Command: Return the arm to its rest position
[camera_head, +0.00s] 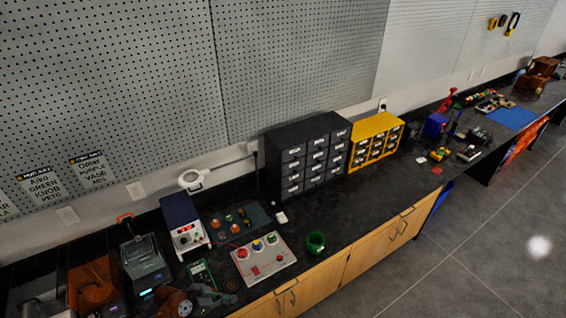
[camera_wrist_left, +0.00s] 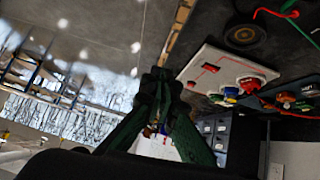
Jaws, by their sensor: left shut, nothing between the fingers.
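My left gripper (camera_head: 216,297) is low in the head view, near the front edge of the black counter (camera_head: 330,222). In the left wrist view its dark green fingers (camera_wrist_left: 157,78) are together, with nothing between them. The white control panel (camera_head: 263,259), with red, blue and green knobs, lies to the right of the gripper in the head view and apart from it. The panel also shows in the left wrist view (camera_wrist_left: 205,66). My right gripper is in neither view.
A power supply (camera_head: 185,226) and a green meter (camera_head: 201,275) are behind the gripper. Black drawers (camera_head: 307,155) and yellow drawers (camera_head: 376,141) stand along the wall. Open grey floor (camera_head: 480,230) lies in front of the counter.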

